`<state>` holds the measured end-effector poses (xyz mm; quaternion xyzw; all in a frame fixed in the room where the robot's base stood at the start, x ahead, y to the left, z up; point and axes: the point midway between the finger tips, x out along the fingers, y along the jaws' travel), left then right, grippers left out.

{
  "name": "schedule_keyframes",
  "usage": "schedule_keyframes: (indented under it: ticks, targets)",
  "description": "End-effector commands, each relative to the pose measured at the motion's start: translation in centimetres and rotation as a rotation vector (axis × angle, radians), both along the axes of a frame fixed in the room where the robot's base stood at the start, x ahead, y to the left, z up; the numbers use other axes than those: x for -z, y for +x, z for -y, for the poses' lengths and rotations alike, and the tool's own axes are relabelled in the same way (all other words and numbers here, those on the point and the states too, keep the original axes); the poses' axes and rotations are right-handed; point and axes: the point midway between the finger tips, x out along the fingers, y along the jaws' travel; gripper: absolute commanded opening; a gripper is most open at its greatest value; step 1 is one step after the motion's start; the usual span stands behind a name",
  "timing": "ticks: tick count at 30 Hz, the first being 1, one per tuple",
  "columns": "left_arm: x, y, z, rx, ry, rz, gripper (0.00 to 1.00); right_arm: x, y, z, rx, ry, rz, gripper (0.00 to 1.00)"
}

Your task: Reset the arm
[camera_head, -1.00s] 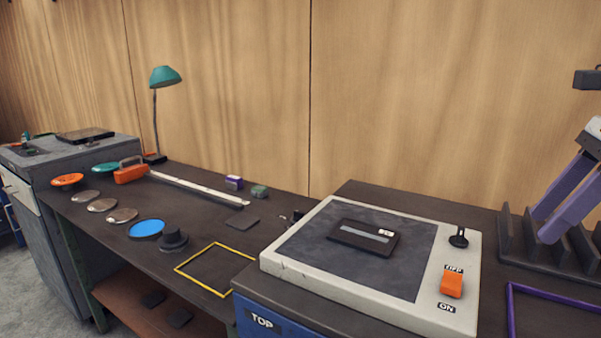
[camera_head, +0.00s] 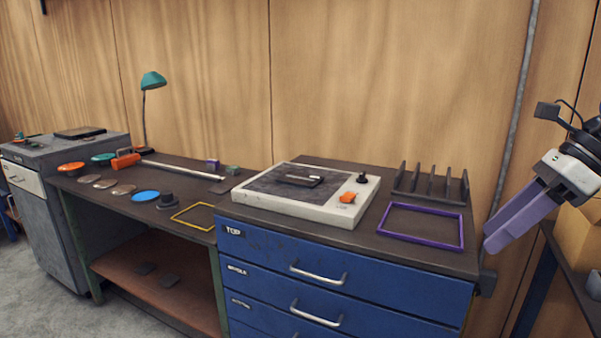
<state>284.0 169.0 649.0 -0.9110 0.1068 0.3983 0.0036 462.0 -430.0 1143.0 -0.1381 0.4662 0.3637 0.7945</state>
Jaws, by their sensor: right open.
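My right gripper (camera_head: 512,222) is at the right edge of the head view, with purple fingers pointing down and to the left. It is open with nothing seen between its fingers, and it hangs in front of the wall, right of the blue drawer cabinet (camera_head: 340,285). It touches nothing that I can see. My left gripper is out of view.
The cabinet top holds a white-framed panel (camera_head: 330,211) with an orange switch (camera_head: 347,197), a dark rack (camera_head: 431,184) and a purple frame (camera_head: 457,245). Left, a bench carries several discs, a yellow frame (camera_head: 177,214) and a green lamp (camera_head: 152,79). A shelf (camera_head: 583,262) stands at right.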

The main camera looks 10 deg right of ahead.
Motion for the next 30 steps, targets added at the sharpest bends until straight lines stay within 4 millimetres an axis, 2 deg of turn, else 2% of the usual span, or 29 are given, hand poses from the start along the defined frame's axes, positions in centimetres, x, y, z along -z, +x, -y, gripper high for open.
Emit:
schedule_keyframes:
  ticks: [1, 6, 11, 15, 19, 23, 26, 29, 30]
  targets:
    - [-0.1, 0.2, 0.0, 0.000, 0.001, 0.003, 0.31, 1.3, 0.2, -0.3, 0.029, 0.058, -0.004, 0.48]
    - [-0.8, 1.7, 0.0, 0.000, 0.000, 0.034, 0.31, 5.1, 1.2, -1.3, 0.154, 0.262, -0.006, 0.48]
    - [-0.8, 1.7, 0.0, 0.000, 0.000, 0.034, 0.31, 9.9, 2.0, -2.4, 0.343, 0.526, -0.034, 0.48]
    - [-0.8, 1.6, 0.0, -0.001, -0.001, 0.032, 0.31, 15.8, 2.5, -3.7, 0.624, 0.854, -0.108, 0.48]
    - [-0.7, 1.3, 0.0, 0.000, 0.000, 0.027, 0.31, 22.0, 2.0, -4.6, 0.946, 1.160, -0.219, 0.48]
    - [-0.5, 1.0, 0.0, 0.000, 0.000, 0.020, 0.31, 28.7, 0.1, -6.0, 1.298, 1.431, -0.372, 0.48]
    - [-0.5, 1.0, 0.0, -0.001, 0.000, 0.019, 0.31, 34.2, -2.3, -7.9, 1.589, 1.606, -0.517, 0.48]
    - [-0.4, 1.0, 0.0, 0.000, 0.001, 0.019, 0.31, 39.5, -5.6, -11.0, 1.893, 1.750, -0.691, 0.48]
    - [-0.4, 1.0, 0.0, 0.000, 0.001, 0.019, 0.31, 41.4, -7.1, -12.6, 2.013, 1.794, -0.767, 0.48]
